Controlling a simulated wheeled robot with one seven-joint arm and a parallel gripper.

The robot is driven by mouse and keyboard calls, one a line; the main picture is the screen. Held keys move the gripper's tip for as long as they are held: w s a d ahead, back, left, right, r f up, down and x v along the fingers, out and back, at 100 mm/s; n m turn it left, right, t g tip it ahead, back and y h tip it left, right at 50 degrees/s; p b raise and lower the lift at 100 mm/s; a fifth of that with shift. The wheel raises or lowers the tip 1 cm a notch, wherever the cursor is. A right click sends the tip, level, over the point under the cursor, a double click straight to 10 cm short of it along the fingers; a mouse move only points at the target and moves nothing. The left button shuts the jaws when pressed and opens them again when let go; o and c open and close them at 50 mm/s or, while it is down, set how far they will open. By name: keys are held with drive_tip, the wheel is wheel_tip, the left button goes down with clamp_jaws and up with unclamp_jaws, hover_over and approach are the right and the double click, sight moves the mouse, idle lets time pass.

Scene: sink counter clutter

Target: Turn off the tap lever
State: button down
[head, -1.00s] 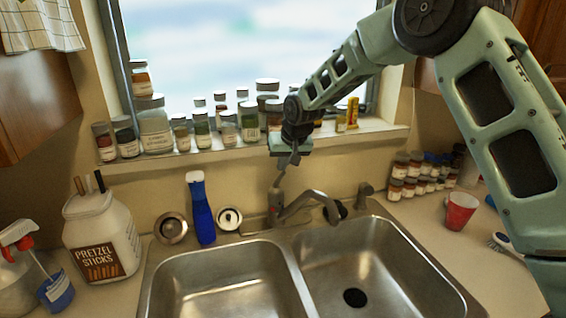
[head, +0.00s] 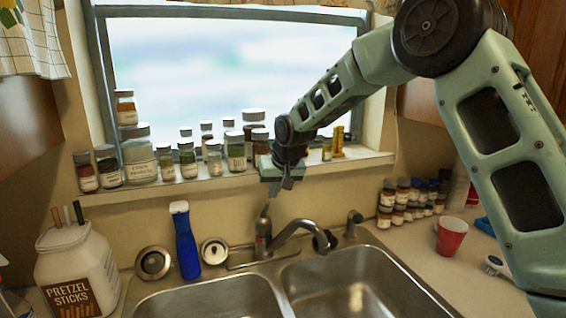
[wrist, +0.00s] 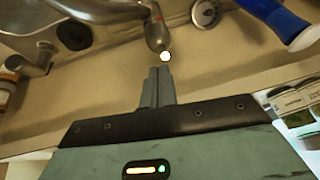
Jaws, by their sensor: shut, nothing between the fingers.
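The tap (head: 262,243) stands at the back of the double sink, with its curved spout reaching right. Its thin lever (head: 265,211) rises from the top of the tap body and leans slightly right. My gripper (head: 287,184) is above and just right of the lever, pointing down, with its fingers together and empty. In the wrist view, my shut fingers (wrist: 160,72) point at the lever's bright round tip (wrist: 165,56), with a small apparent gap. The tap body (wrist: 153,30) shows behind it. I see no water stream at the spout.
The windowsill behind my gripper holds several jars (head: 237,152). A side sprayer (head: 353,222), small bottles (head: 402,203) and a red cup (head: 451,236) are to the right.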

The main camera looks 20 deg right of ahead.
drive_tip(key=b+v, duration=0.3)
drive_tip(key=v, duration=1.1)
drive_tip(key=shift+w+r, duration=0.15)
drive_tip(key=shift+r, duration=0.25)
drive_tip(key=s+a+f+n+g, duration=0.1)
drive_tip(key=s+a+f+n, duration=0.1)
drive_tip(key=s+a+f, duration=0.5)
drive_tip(key=s+a+f+n+g, duration=0.2)
drive_tip(key=s+a+f, duration=0.15)
drive_tip(key=s, duration=0.85)
drive_tip(key=s+f+n+g, duration=0.1)
drive_tip(key=s+f, duration=0.3)
drive_tip(key=s, duration=0.5)
drive_tip(key=s+d+f+n+g+b, duration=0.1)
drive_tip(key=s+f+n, duration=0.2)
drive_tip(key=s, duration=0.7)
drive_tip(key=shift+s+d+f+h, duration=0.2)
drive_tip(key=shift+f+h, duration=0.2)
drive_tip(key=shift+f, duration=0.3)
